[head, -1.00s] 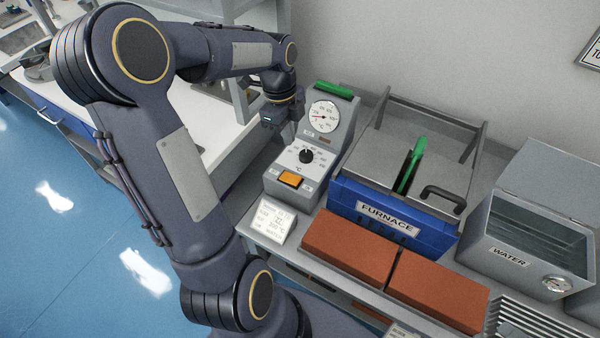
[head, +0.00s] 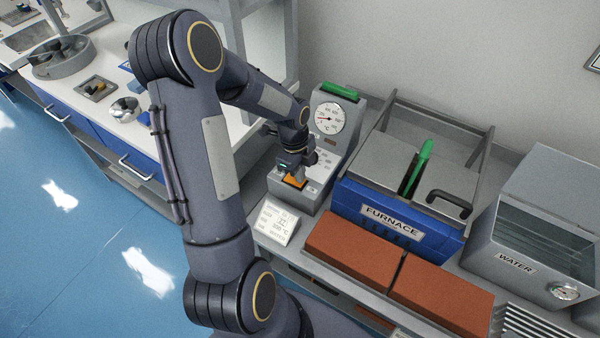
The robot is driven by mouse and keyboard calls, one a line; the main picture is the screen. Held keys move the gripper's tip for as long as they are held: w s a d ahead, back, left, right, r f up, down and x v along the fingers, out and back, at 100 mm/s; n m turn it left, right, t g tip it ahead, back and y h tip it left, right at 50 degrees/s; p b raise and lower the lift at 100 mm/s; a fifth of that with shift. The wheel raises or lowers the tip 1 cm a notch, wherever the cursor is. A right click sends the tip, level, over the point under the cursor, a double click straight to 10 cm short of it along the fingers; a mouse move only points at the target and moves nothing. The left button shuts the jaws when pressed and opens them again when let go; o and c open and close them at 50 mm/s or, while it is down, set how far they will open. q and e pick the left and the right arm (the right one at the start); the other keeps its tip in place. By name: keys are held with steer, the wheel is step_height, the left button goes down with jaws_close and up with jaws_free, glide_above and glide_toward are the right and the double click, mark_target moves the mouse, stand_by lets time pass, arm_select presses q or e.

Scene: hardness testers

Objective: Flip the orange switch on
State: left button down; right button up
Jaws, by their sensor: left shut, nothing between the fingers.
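The orange switch (head: 294,182) sits on the low front part of the grey control unit (head: 341,143), below its round dial gauge. My left gripper (head: 301,178) is shut and empty, its tips at the switch and covering part of it. I cannot tell whether the tips touch the switch or which way it is tipped. The black knob behind the switch is hidden by my gripper. My right gripper is not in view.
The blue furnace (head: 391,217) with a black handle and a green lever stands right of the control unit. Orange-brown bricks (head: 352,246) lie in front of it. A small display card (head: 277,221) stands before the unit. A grey water tank (head: 530,235) is at the right.

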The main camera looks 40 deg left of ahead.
arm_select(q)
steer(key=shift+f, duration=0.1)
steer(key=shift+d+f+b, duration=0.1)
steer(key=shift+f+b, duration=0.2)
steer(key=shift+r, duration=0.1)
steer(key=shift+s+a+r+p, duration=0.1)
steer(key=shift+a+r+p, duration=0.2)
steer(key=shift+a+p, duration=0.35)
steer(key=shift+a, duration=0.1)
